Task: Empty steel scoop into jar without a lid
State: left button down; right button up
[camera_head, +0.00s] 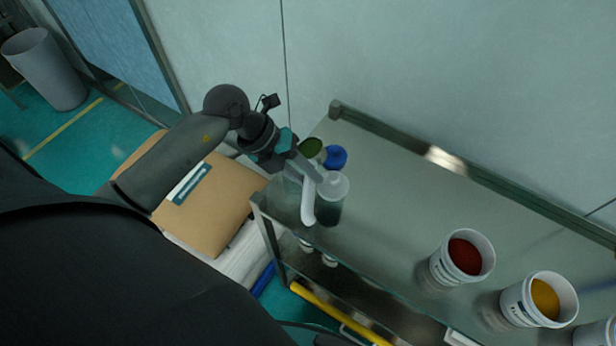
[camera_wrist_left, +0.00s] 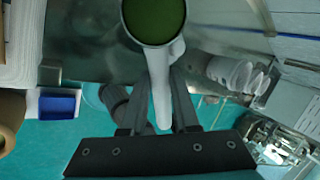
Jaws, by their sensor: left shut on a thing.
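My left gripper (camera_head: 311,173) is shut on the handle of the steel scoop (camera_head: 308,205). In the left wrist view the pale handle (camera_wrist_left: 160,90) runs between my left fingers (camera_wrist_left: 158,100). Its round bowl (camera_wrist_left: 155,18) at the top edge holds dark green material. In the head view the green also shows just above the fingers. The jar without a lid (camera_head: 329,207) is translucent and stands upright on the cart, right beside the fingertips. I cannot tell whether the fingers touch its rim. My right gripper is not in view.
A blue-topped container (camera_head: 335,157) stands behind the jar. Tubs of red (camera_head: 465,257) and yellow (camera_head: 543,299) material stand at the right on the steel cart (camera_head: 400,190). The cart's middle is clear. A cardboard box (camera_head: 215,215) is left of the cart.

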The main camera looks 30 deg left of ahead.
pick_arm(q)
jog(key=shift+s+a+f+t+h+b, duration=0.3)
jog(key=shift+a+t+h+b, duration=0.55)
jog(key=shift+h+b, duration=2.45)
jog(key=shift+s+a+f+t+h+b, duration=0.3)
jog(key=shift+t+h+b, duration=1.25)
jog(key=shift+b, duration=3.25)
jog(key=shift+s+a+f+t+h+b, duration=0.15)
jog(key=shift+a+f+t+h+b, duration=0.6)
jog(key=shift+h+b, duration=2.6)
jog(key=shift+d+r+y+b, duration=0.15)
jog(key=shift+r+y+b, duration=0.2)
jog(key=shift+y+b, duration=0.4)
